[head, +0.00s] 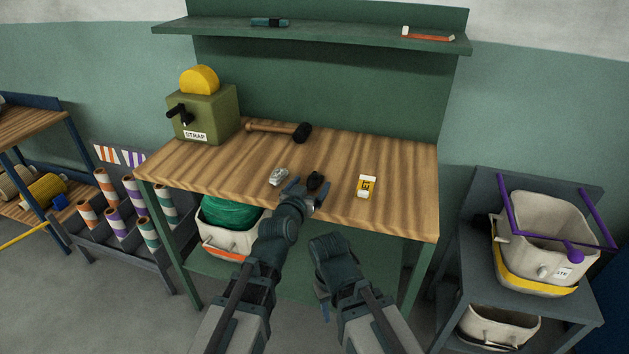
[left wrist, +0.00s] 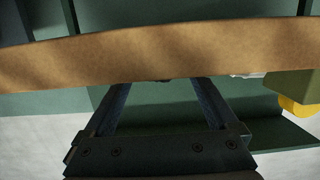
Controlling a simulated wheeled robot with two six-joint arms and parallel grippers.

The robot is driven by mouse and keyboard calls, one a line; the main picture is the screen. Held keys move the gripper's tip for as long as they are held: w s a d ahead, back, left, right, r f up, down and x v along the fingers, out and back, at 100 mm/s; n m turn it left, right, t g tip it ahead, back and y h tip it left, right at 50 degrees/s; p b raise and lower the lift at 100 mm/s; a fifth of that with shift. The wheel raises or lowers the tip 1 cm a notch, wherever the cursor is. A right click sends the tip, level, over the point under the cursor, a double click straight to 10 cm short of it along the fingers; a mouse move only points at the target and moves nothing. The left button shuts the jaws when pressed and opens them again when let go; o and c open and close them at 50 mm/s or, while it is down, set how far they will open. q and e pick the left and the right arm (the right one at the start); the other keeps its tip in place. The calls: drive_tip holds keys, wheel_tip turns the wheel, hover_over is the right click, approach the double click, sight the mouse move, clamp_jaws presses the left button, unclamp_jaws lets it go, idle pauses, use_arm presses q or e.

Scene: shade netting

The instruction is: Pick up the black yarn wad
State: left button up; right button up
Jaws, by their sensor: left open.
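The black yarn wad (head: 315,181) lies on the wooden workbench (head: 230,165), near its front edge. My left gripper (head: 305,189) is open at the bench's front, with its fingertips close to the wad; I cannot tell whether they touch it. In the left wrist view, the open left gripper (left wrist: 165,88) faces the bench's wooden band (left wrist: 150,50). A tiny dark bit shows at that band's lower edge between the fingers, too small to identify. My right arm hangs low in front of the bench; its gripper (head: 323,301) is mostly hidden.
A mallet (head: 285,130) and the green strap box (head: 203,115) are farther back. A bin (head: 229,240) sits below the bench. The bench's right side is clear.

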sight(314, 176)
use_arm(q)
drive_tip(key=x, duration=0.3)
drive_tip(key=shift+w+d+f+b, duration=0.1)
drive_tip(key=shift+w+b, duration=0.2)
drive_tip(key=shift+w, duration=0.1)
drive_tip(key=shift+s, duration=0.1)
drive_tip(key=shift+c, duration=0.6)
drive_tip(key=c, duration=1.3)
drive_tip(key=shift+o, duration=0.2)
